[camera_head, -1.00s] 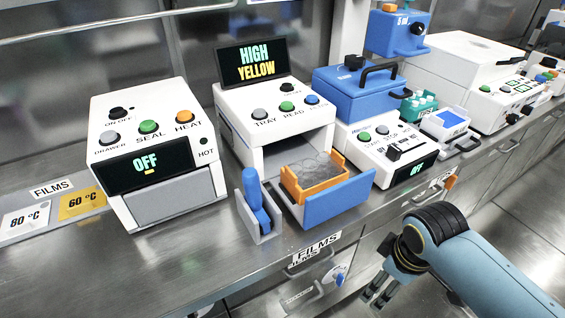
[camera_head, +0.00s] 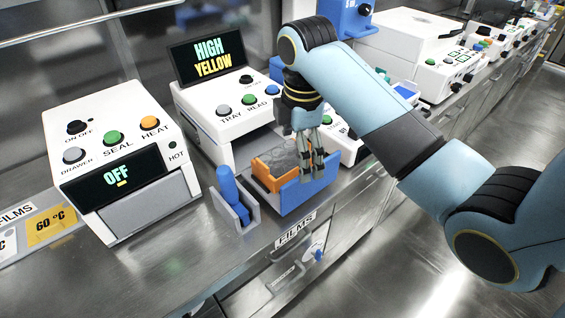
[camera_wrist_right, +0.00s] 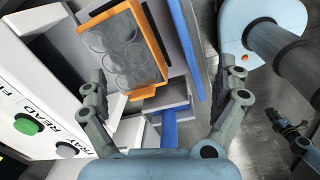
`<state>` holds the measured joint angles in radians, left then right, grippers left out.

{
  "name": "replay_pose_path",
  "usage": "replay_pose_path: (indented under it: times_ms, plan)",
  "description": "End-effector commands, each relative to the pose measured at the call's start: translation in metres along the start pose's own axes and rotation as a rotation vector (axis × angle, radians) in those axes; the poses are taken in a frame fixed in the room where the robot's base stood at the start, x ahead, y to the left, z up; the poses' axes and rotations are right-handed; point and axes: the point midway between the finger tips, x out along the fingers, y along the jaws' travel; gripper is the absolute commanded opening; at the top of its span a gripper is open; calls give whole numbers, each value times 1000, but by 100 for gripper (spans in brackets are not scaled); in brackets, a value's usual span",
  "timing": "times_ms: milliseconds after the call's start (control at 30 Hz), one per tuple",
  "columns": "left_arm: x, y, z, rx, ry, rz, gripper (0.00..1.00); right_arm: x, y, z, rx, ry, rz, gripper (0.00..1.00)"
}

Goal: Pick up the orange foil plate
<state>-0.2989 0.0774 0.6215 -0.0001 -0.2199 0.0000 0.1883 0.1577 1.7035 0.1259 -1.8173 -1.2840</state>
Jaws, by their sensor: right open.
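The orange foil plate (camera_head: 263,174) has an orange frame and clear round wells. It lies in the pulled-out blue-fronted tray (camera_head: 300,196) of the reader labelled HIGH YELLOW. My right gripper (camera_head: 318,175) hangs over the right part of the tray, fingers pointing down, partly hiding the plate. In the right wrist view the plate (camera_wrist_right: 152,42) lies ahead at the upper left, beyond the open fingers (camera_wrist_right: 168,98). The fingers are apart with nothing between them held.
The reader (camera_head: 225,100) stands behind the tray. A holder with a blue-handled tool (camera_head: 232,190) stands just left of the tray. A white sealer reading OFF (camera_head: 110,150) is farther left. The bare steel bench front (camera_head: 180,265) is clear.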

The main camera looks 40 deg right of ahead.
Motion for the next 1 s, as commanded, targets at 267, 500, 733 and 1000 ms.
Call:
replay_pose_path:
  times_ms: [267, 500, 733, 1000]
  plan:
    - [0, -2, 0, 1, -1, -2, 0, -25, 54, -6, -323, 24, -68, 100]
    - [0, -2, 1, 1, -2, -2, 0, 7, 54, -7, -356, 28, -78, 100]
    - [1, -2, 2, 1, -3, -2, 0, 30, 53, -7, -354, 28, -75, 100]
    - [1, -2, 2, 1, -4, -2, 0, 69, 53, -7, -354, 28, -76, 100]
